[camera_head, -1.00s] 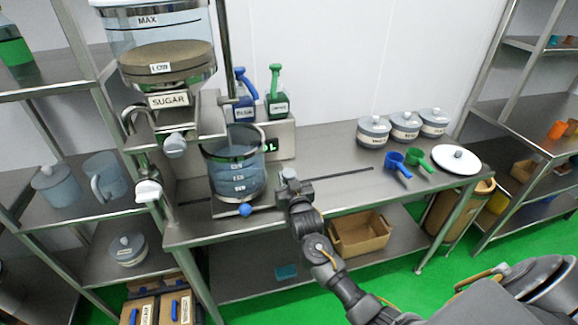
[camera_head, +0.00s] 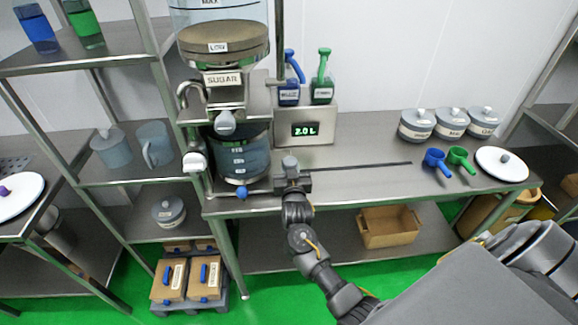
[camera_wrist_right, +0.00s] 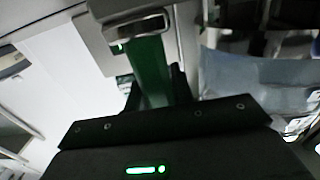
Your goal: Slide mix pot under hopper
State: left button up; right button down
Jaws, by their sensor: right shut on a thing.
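The mix pot (camera_head: 242,160), a clear grey-blue vessel with level labels and a blue knob (camera_head: 242,193) low at its front, stands on the bench. Its upper part is just below and slightly right of the spout (camera_head: 226,122) of the hopper (camera_head: 222,50), labelled SUGAR. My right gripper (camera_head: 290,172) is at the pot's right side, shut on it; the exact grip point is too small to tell. In the right wrist view a pale blue clear surface (camera_wrist_right: 255,75), seemingly the pot, fills the right. My left gripper is not in view.
A slot (camera_head: 360,166) runs right along the bench (camera_head: 350,185). Lidded jars (camera_head: 450,122), scoops (camera_head: 435,158) and a white lid (camera_head: 502,164) stand at right.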

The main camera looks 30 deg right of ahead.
jog(key=c, duration=1.2)
grip_release()
jog(key=shift+w+a, duration=0.15)
jog(key=shift+a, duration=0.15)
jog(key=shift+d, duration=0.1)
jog(key=shift+s+f, duration=0.1)
jog(key=shift+s, duration=0.15)
jog(key=b+v, duration=0.2)
jog(key=v, duration=0.7)
jog(key=shift+w, duration=0.1)
jog(key=shift+v, duration=0.8)
